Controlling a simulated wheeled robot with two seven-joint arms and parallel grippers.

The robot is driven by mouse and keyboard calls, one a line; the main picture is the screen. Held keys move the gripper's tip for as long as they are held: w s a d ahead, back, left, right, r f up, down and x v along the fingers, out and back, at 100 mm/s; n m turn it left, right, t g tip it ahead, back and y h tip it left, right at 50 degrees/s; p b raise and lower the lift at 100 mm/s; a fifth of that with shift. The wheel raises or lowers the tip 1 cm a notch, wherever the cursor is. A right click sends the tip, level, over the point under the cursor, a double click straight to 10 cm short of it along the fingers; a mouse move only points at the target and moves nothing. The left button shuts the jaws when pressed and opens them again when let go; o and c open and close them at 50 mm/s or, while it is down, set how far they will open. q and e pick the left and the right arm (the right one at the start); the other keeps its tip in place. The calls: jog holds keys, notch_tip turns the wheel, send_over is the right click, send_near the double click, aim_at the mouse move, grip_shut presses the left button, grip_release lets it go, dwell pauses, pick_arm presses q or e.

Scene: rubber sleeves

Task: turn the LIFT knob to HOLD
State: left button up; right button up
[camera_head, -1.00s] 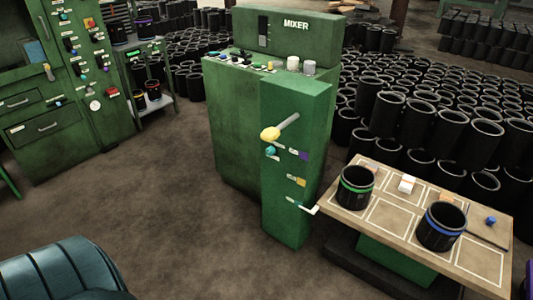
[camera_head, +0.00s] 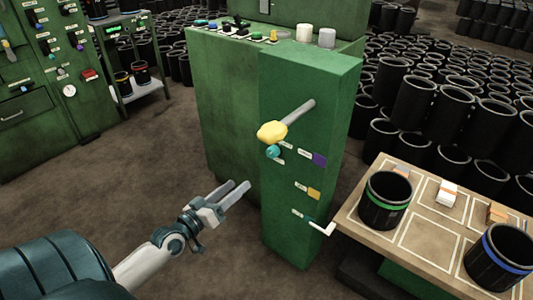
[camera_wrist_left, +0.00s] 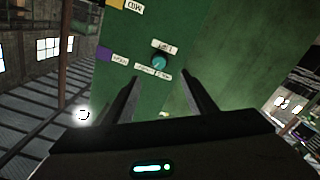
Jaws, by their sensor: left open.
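A small round teal knob (camera_head: 273,152) sits on the front of the green mixer column, just below the yellow ball of a lever. It also shows in the left wrist view (camera_wrist_left: 160,62), with white labels around it too small to read surely; I take it for the LIFT knob, but its setting cannot be told. My left gripper (camera_head: 235,186) is open and empty, below and left of the knob in the head view and apart from it. In the left wrist view the knob appears between the fingertips (camera_wrist_left: 162,77), beyond them. My right gripper is not in view.
The yellow-ended lever (camera_head: 272,132) sticks out close above the knob. Purple (camera_head: 319,159) and yellow (camera_head: 314,193) plates and a lower white-tipped handle (camera_head: 322,229) are on the column. A table (camera_head: 417,243) with banded sleeves stands right. Floor left is clear.

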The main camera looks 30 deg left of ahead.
aim_at(270, 155)
pick_arm(q)
jog(key=shift+w+a+r, duration=0.1)
jog(key=shift+r, duration=0.45)
jog(key=shift+w, duration=0.1)
jog(key=w, duration=0.5)
jog(key=w+d, duration=0.1)
jog(key=w, duration=1.1)
jog(key=shift+w+d+f, duration=0.1)
jog(key=shift+d, duration=0.05)
jog(key=shift+c, duration=0.6)
jog(key=c, duration=0.9)
